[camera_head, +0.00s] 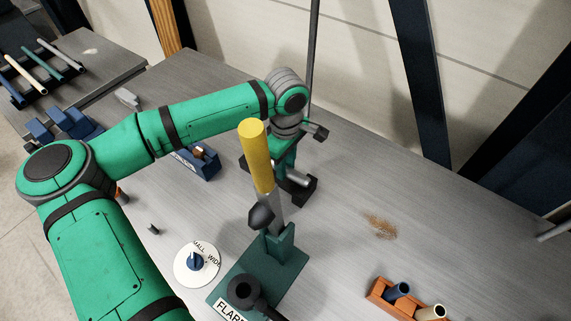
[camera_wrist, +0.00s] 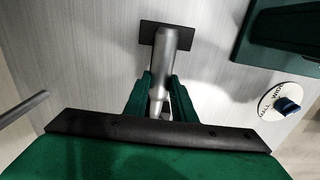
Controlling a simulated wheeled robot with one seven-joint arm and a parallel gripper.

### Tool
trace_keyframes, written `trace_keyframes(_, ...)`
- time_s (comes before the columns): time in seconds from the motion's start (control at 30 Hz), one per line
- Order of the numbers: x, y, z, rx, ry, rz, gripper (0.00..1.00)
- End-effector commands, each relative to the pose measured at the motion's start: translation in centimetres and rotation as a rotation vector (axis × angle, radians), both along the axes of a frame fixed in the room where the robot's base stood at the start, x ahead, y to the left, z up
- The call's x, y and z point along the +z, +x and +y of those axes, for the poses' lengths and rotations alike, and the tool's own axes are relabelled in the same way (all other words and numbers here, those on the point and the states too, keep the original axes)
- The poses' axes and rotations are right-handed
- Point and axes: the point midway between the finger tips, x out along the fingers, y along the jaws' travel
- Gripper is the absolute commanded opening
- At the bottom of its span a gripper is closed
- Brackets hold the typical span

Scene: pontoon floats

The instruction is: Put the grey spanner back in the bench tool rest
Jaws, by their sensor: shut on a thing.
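My gripper (camera_head: 288,168) is over the middle of the bench, partly hidden behind a yellow-handled tool in the head view. In the wrist view its two dark green fingers (camera_wrist: 160,97) are shut on a grey metal shaft, the grey spanner (camera_wrist: 172,62). A dark rectangular end piece (camera_wrist: 167,35) shows at the shaft's far end. In the head view a short part of the grey shaft (camera_head: 296,174) shows beside dark end pieces. A blue labelled block (camera_head: 208,170) stands left of my gripper; I cannot tell whether it is the bench tool rest.
The yellow-handled tool (camera_head: 256,160) stands upright in a green labelled base (camera_head: 290,262) in front. A white dial (camera_head: 183,268) with a blue knob lies left of it. An orange rack (camera_head: 380,291) is at lower right. Blue holders (camera_head: 70,122) are at left. The right bench is mostly clear.

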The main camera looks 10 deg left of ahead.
Motion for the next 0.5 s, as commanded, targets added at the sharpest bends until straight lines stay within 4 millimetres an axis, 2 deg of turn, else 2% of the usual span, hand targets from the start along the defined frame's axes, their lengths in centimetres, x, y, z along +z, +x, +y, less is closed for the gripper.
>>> trace_keyframes(0.27,-0.46,0.0,0.03,0.001,0.0,-0.001,0.0)
trace_keyframes(0.3,-0.47,0.02,0.04,0.001,0.0,-0.001,0.28)
trace_keyframes(0.37,-0.46,0.01,0.01,0.0,0.0,-0.001,0.42)
trace_keyframes(0.4,-0.46,0.01,0.01,0.0,0.0,-0.001,0.45)
trace_keyframes(0.5,-0.46,0.03,-0.11,-0.002,0.0,0.0,0.45)
